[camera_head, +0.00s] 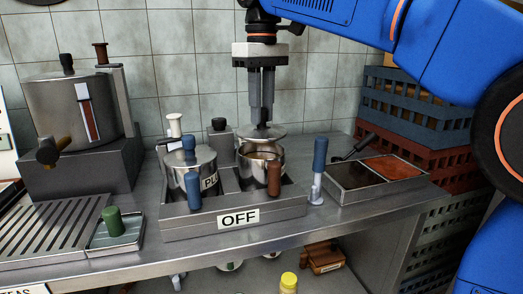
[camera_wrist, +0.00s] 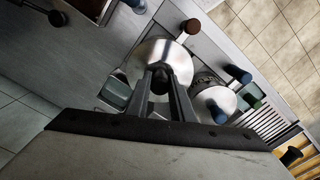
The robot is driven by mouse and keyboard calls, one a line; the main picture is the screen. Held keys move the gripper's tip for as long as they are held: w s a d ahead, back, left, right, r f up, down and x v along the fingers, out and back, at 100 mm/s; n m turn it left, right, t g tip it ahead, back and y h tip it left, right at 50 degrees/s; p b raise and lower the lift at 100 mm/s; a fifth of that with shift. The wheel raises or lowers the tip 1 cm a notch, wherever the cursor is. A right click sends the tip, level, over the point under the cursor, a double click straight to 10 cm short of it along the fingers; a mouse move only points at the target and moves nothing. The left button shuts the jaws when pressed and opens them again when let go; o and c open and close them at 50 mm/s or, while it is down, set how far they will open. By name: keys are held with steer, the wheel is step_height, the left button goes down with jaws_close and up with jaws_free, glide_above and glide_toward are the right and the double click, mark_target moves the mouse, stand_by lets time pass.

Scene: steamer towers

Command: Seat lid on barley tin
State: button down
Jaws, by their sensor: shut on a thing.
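My gripper (camera_head: 262,118) points straight down and is shut on the dark knob of a round silver lid (camera_head: 266,132). The lid is level, just above an open steel tin (camera_head: 262,172) with a brown handle; a gap shows between lid and rim. No label is readable on this tin, so I cannot confirm it is the barley tin. In the wrist view, my gripper (camera_wrist: 162,82) holds the knob, and the lid (camera_wrist: 158,52) hides most of the tin below. A second tin (camera_head: 203,183), marked "PU", stands to the left with its blue-knobbed lid on.
Both tins sit in a steel unit (camera_head: 180,228) with an "OFF" sign. A blue-handled lever (camera_head: 318,172) stands to the right, beside a two-part tray (camera_head: 345,190). A large boiler (camera_head: 70,115) is at left. Stacked crates (camera_head: 415,110) stand behind right.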

mark_target(262, 126)
steer(key=shift+f, duration=0.3)
steer(key=shift+f, duration=1.15)
steer(key=shift+f, duration=0.75)
stand_by(0.6)
steer(key=c, duration=1.5)
jaws_free()
steer(key=shift+o, duration=0.2)
steer(key=shift+r, duration=0.15)
step_height(262, 126, up, 12)
steer(key=shift+f, duration=0.1)
